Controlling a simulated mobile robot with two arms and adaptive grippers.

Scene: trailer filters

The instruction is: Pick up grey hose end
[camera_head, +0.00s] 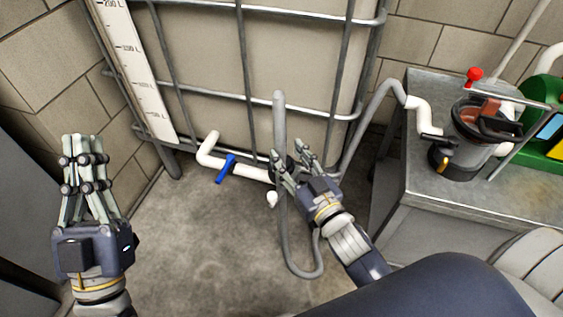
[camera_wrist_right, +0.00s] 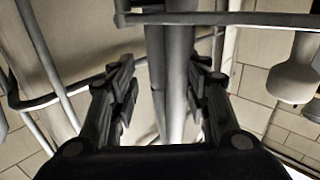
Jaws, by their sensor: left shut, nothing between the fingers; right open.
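The grey hose (camera_head: 279,115) stands upright in front of the caged tank, its free end at the top. Lower down it loops near the floor; another stretch rises toward the bench at right. My right gripper (camera_head: 289,158) is open at the upright stretch, below the free end. In the right wrist view the hose (camera_wrist_right: 178,75) shows between the two open fingers (camera_wrist_right: 163,90), with no clear contact on either side. My left gripper (camera_head: 85,145) is shut and empty, at the far left, away from the hose.
The tank (camera_head: 240,75) sits behind grey cage bars (camera_head: 245,102). A white pipe with a blue valve handle (camera_head: 226,168) is left of the hose. Open floor (camera_head: 205,255) lies between my grippers.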

